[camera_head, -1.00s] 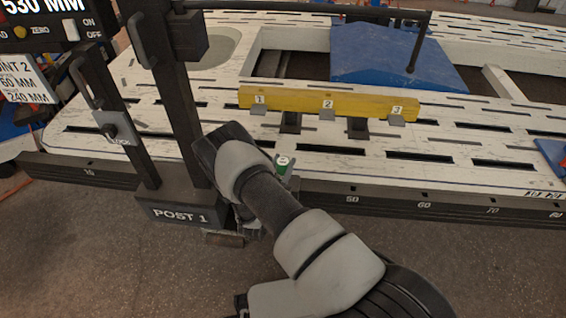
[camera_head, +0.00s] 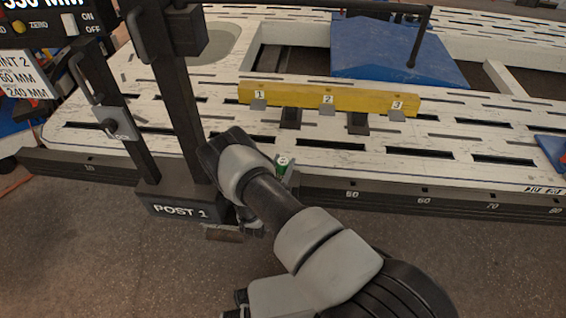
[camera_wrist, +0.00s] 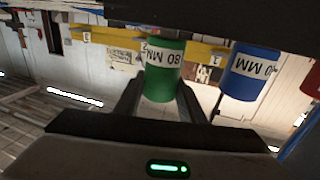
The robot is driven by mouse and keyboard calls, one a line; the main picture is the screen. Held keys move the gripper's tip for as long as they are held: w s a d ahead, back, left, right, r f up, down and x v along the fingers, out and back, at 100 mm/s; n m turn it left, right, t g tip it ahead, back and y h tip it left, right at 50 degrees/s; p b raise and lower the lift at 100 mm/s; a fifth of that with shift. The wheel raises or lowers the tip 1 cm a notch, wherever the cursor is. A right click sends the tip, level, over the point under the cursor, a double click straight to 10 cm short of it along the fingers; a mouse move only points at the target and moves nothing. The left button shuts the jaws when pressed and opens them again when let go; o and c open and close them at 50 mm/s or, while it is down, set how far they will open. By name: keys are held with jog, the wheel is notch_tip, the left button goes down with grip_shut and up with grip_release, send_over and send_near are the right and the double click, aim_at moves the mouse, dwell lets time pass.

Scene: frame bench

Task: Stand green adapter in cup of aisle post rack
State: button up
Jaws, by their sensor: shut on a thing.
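The green adapter (camera_wrist: 168,82) is a cylinder with a white label reading 80 MM, upside down in the wrist view. My gripper (camera_wrist: 160,95) is shut on it, one dark finger on each side. In the head view a green piece (camera_head: 283,166) with a white mark shows just right of my wrist, at the front edge of the bench; my arm hides the fingers there. A small grey plate (camera_head: 223,234) shows low beside the foot of POST 1 (camera_head: 180,205); my arm covers what adjoins it. I cannot make out the rack's cups.
A blue labelled cylinder (camera_wrist: 250,72) stands right of the green one in the wrist view, with a red one (camera_wrist: 313,80) at the edge. A yellow bar (camera_head: 290,97) with numbered brackets stands on the slotted white bench (camera_head: 330,150). The dark post rises left of my arm.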

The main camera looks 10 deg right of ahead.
jog(key=shift+f, duration=0.4)
jog(key=o, duration=1.4)
jog(key=shift+f, duration=0.1)
jog(key=shift+s, duration=0.15)
jog(key=p+v, duration=0.3)
jog(key=v, duration=1.4)
jog(key=shift+a, duration=0.1)
